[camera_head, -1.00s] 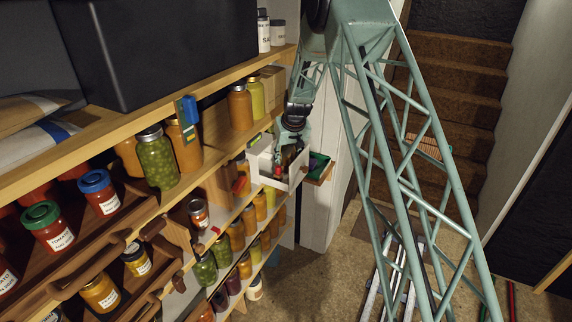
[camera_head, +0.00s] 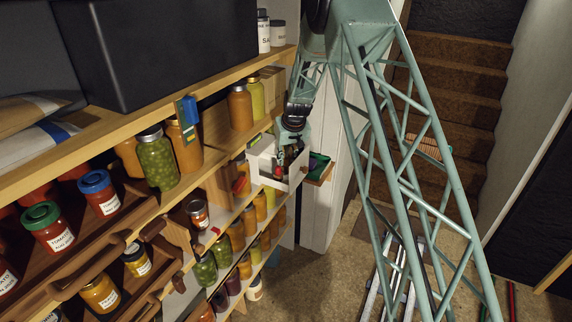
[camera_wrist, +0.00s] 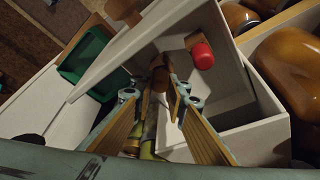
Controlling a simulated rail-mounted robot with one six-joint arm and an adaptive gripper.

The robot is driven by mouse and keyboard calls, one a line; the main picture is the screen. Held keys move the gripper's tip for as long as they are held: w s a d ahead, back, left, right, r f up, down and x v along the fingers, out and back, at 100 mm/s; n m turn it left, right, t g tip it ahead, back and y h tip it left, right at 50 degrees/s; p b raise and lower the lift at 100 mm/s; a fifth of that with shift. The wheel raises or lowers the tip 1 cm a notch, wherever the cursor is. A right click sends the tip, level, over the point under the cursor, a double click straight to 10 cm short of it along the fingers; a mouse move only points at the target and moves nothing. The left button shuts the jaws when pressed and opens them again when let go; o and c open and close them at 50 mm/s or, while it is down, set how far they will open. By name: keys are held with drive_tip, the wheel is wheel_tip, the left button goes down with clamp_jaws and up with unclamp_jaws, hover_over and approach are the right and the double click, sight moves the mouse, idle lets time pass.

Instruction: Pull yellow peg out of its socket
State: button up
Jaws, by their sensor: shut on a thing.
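A white open drawer box (camera_head: 267,168) juts from the shelving in the head view; its pale walls (camera_wrist: 235,75) fill much of the wrist view. My gripper (camera_head: 287,158) reaches down into it. In the wrist view my gripper (camera_wrist: 158,105) has its two wood-coloured fingers around a narrow yellow-olive piece, which looks like the yellow peg (camera_wrist: 149,143). Its lower end and the socket are hidden, so I cannot tell how deep it sits. A red-topped peg (camera_wrist: 201,56) stands apart from the fingers inside the box.
A green tray (camera_wrist: 86,62) lies beside the box, also in the head view (camera_head: 318,164). Large amber jars (camera_wrist: 290,60) stand close on the other side. Shelves of jars (camera_head: 157,160) run along the left. Open floor (camera_head: 330,265) lies below.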

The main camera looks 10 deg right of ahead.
sight(286, 158)
drive_tip(key=shift+r+p, duration=0.85)
drive_tip(key=shift+r, duration=1.95)
